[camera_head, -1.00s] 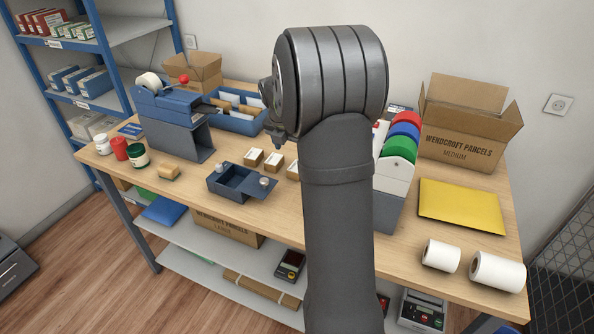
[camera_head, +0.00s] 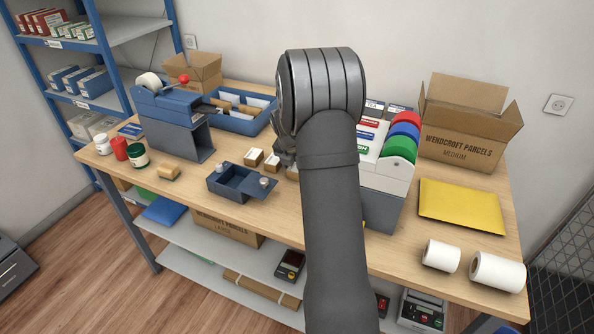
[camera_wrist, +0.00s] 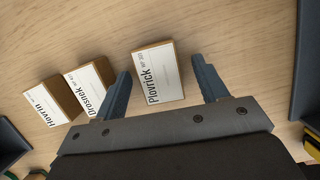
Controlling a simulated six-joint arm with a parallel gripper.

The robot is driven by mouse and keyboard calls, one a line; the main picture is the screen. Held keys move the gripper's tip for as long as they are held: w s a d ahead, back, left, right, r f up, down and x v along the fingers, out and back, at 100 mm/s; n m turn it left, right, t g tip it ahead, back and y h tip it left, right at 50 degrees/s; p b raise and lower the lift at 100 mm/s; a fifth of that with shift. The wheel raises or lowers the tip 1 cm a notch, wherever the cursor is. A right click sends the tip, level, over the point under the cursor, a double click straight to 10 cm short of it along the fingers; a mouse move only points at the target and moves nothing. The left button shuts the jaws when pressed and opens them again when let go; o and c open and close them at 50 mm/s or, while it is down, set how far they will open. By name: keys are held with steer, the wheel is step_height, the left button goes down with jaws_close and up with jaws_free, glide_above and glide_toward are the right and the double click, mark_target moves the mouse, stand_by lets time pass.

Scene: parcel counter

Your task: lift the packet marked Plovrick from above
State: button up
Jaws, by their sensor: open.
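The Plovrick packet (camera_wrist: 158,75), a small box with a brown side and a white label reading "Plovrick", stands between the spread fingers of my gripper (camera_wrist: 164,86) in the wrist view. The fingers are open, with a gap on each side of the packet. In the head view my arm hides most of this packet and much of my gripper (camera_head: 284,156). To its left in the wrist view are the Drosnek packet (camera_wrist: 94,88) and the Hovrin packet (camera_wrist: 46,105), like boxes with white labels.
In the head view a dark blue open box (camera_head: 236,183) stands left of the packets. A blue tray (camera_head: 240,118) lies behind them. A grey and white unit with coloured discs (camera_head: 385,190) stands close to the right of my arm.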

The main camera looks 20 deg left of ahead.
steer(key=shift+c, duration=0.5)
steer(key=c, duration=1)
steer(key=shift+r, duration=0.1)
